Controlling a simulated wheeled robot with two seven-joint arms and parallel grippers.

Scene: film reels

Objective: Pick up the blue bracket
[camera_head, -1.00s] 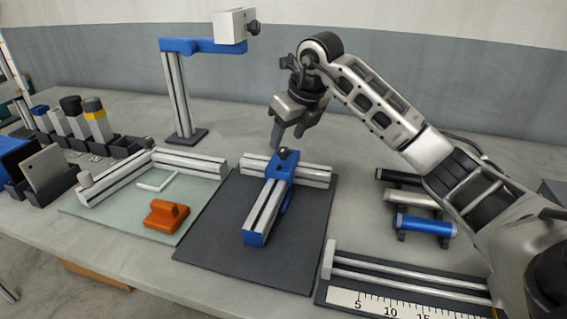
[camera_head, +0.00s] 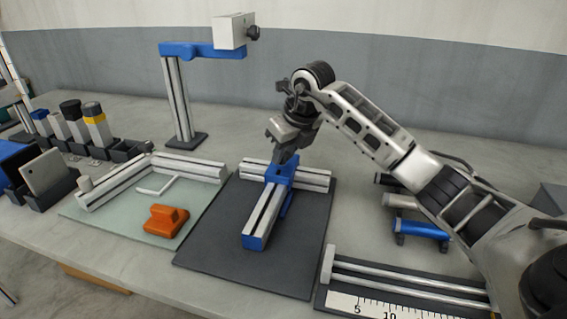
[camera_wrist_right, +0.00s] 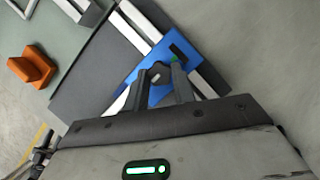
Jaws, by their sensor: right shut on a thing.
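The blue bracket (camera_head: 283,171) sits where two grey slotted profiles meet on a dark mat (camera_head: 215,245). In the right wrist view the bracket (camera_wrist_right: 158,62) lies across the profiles, with a dark round knob on top. My right gripper (camera_head: 282,158) is down at the bracket from above. In the right wrist view its two dark fingers (camera_wrist_right: 160,78) are shut on the knob of the bracket, one on each side. The bracket appears to rest on the profiles still. My left gripper is not in view.
A tall post stand (camera_head: 180,100) with a blue arm is behind to the left. An orange block (camera_head: 166,220) lies on a pale green mat (camera_head: 120,222). A ruled rail (camera_head: 400,282) is in front on the right.

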